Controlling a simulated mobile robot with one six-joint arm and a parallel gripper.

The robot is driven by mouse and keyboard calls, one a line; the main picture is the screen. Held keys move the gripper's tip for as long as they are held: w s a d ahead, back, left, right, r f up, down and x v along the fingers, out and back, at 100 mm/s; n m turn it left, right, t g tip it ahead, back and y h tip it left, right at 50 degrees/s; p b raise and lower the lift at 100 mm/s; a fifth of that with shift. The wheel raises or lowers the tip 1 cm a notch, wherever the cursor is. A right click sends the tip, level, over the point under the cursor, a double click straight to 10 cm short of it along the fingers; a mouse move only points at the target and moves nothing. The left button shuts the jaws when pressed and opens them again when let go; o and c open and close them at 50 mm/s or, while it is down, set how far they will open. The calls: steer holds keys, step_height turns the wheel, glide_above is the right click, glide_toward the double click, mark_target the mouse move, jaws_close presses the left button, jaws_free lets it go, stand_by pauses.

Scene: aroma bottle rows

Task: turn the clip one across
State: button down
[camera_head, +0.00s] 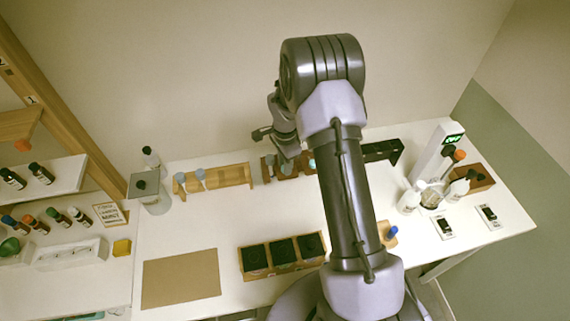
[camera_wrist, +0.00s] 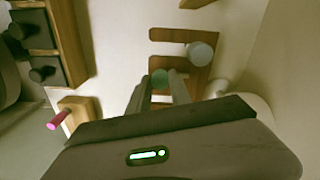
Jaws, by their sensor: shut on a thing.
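No thing that I can name as the clip with certainty shows in either view. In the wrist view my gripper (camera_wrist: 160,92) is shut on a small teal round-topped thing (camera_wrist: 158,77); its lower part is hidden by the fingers. The thing is at a brown slotted wooden rack (camera_wrist: 172,35), and I cannot tell whether it is seated or lifted. A pale grey round top (camera_wrist: 200,53) stands in the rack beside it. In the head view my wrist hangs over the brown rack (camera_head: 291,168) at the back of the table, and the fingertips are not clear.
A lighter wooden rack (camera_head: 233,176) with grey-topped things stands left of it, a black rack (camera_head: 382,150) right. A wooden tray of black blocks (camera_head: 282,256) and a brown mat (camera_head: 181,279) lie in front. Bottles (camera_head: 409,202) stand right. The table's middle is clear.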

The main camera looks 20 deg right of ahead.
steer(key=n+b, duration=0.2)
steer(key=n, duration=0.2)
steer(key=n+b, duration=0.1)
steer(key=n, duration=0.3)
steer(key=shift+n, duration=0.3)
steer(key=n, duration=0.4)
steer(key=shift+n, duration=2.5)
steer(key=c, duration=1.2)
jaws_free()
